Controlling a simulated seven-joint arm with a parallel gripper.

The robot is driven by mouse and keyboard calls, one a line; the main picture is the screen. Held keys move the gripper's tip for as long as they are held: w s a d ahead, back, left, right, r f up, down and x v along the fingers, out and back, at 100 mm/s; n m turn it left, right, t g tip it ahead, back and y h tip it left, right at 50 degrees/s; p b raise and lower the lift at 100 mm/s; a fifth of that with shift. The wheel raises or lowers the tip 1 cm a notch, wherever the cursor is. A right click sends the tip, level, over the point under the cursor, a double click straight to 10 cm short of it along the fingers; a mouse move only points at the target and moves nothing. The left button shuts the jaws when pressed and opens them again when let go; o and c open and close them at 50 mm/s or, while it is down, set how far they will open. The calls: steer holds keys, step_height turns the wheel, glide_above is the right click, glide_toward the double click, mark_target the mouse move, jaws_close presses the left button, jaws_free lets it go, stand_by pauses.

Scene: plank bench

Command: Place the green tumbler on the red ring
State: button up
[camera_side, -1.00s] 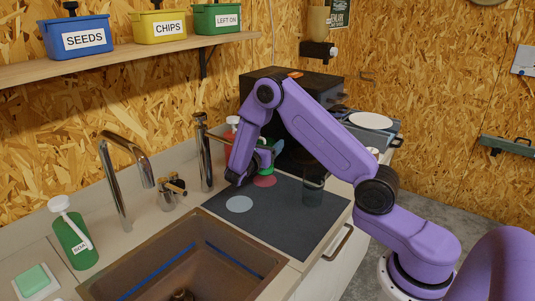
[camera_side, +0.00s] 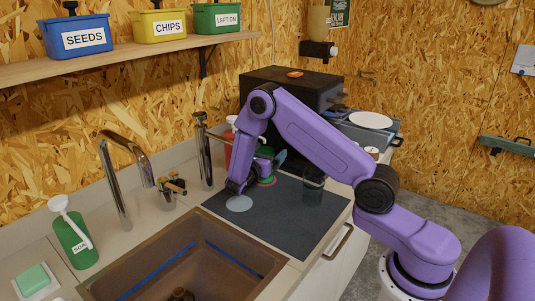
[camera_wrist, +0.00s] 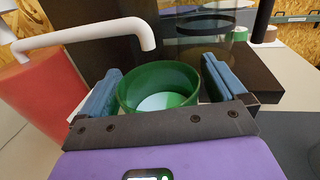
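In the wrist view the tumbler (camera_wrist: 158,90) is open-topped, with a pale patch inside at the bottom. My gripper (camera_wrist: 160,68) is around the tumbler, with one blue finger on each side. Narrow gaps show between the fingers and the tumbler's wall, so it looks open.
A dark see-through cup (camera_side: 313,186) stands on the mat (camera_side: 290,220) to the right. A pale disc (camera_side: 239,203) lies near the mat's left. A red pump bottle (camera_wrist: 38,85) stands close beside my left finger. The sink (camera_side: 185,265) is in front.

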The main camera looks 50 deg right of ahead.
steer(key=shift+r, duration=0.15)
steer(key=a, duration=0.4)
steer(key=s+a, duration=0.1)
steer(key=a, duration=0.3)
steer(key=s+a, duration=0.1)
steer(key=a, duration=0.2)
steer(key=shift+s+a, duration=0.2)
steer(key=shift+a, duration=0.2)
steer(key=s+a+r+m+g+y, duration=0.1)
steer(key=s+a+y, duration=0.3)
steer(key=s, duration=0.7)
steer(key=s+a+r+m+g+y, duration=0.1)
steer(key=s+a+r+m+y, duration=0.2)
steer(key=s+y, duration=0.5)
steer(key=s+a+r+m+g+y, duration=0.1)
steer(key=s+a+m+y, duration=0.3)
steer(key=s, duration=1)
steer(key=shift+a+r+y, duration=0.5)
steer(key=shift+r+y, duration=0.2)
steer(key=shift+y, duration=0.3)
